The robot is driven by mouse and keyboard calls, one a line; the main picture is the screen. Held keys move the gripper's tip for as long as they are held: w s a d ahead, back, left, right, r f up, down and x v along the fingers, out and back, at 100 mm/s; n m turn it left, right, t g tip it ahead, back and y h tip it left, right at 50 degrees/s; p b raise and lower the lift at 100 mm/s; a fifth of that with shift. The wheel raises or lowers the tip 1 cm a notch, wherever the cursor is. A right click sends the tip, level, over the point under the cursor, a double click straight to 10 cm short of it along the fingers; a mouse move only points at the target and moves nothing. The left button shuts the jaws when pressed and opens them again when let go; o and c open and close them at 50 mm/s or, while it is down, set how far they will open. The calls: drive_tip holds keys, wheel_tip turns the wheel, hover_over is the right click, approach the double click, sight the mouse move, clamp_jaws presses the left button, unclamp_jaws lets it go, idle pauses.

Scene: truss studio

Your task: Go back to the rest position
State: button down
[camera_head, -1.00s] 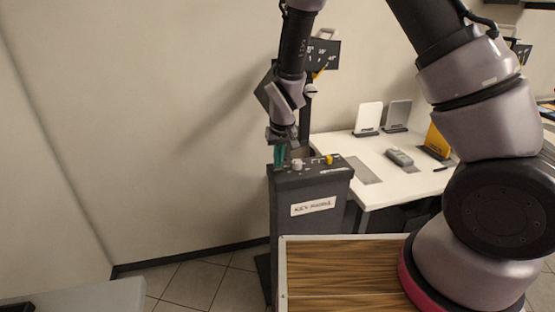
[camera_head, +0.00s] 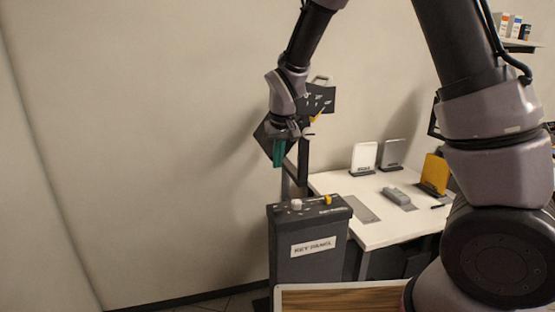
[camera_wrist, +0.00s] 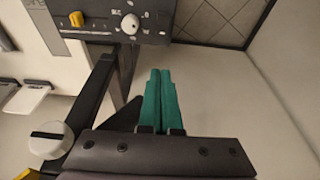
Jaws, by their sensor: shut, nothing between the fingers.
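My gripper (camera_head: 279,153) has green fingers and is shut with nothing between them. In the head view it hangs in the air above the dark key panel (camera_head: 308,268), clear of its top. In the wrist view the green fingers (camera_wrist: 158,100) lie side by side, and the key panel's top (camera_wrist: 108,18) shows beyond them. The panel top carries a white knob (camera_head: 296,204) and a yellow knob (camera_head: 328,199). Both knobs also show in the wrist view, the white one (camera_wrist: 130,23) and the yellow one (camera_wrist: 76,19).
A dark sign board (camera_head: 319,99) on a post stands close behind my gripper. A white table (camera_head: 375,224) to the right holds a grey handheld device (camera_head: 396,195), upright panels and a yellow item (camera_head: 434,173). The wall side at left is free.

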drive_tip(key=shift+r, duration=0.25)
drive_tip(key=s+d+r+m+y, duration=0.1)
drive_tip(key=s+d+r+m, duration=0.1)
drive_tip(key=d+r, duration=0.7)
drive_tip(key=s+d+r+m+t, duration=0.2)
drive_tip(key=s+d+r, duration=0.4)
drive_tip(key=s, duration=0.3)
drive_tip(key=s+d+r+m+t, duration=0.2)
drive_tip(key=s+d+r+m, duration=0.1)
drive_tip(key=s+d+r, duration=0.3)
drive_tip(key=s+d, duration=0.2)
drive_tip(key=s, duration=0.1)
drive_tip(key=shift+s+d+r, duration=0.2)
drive_tip(key=shift+s, duration=0.05)
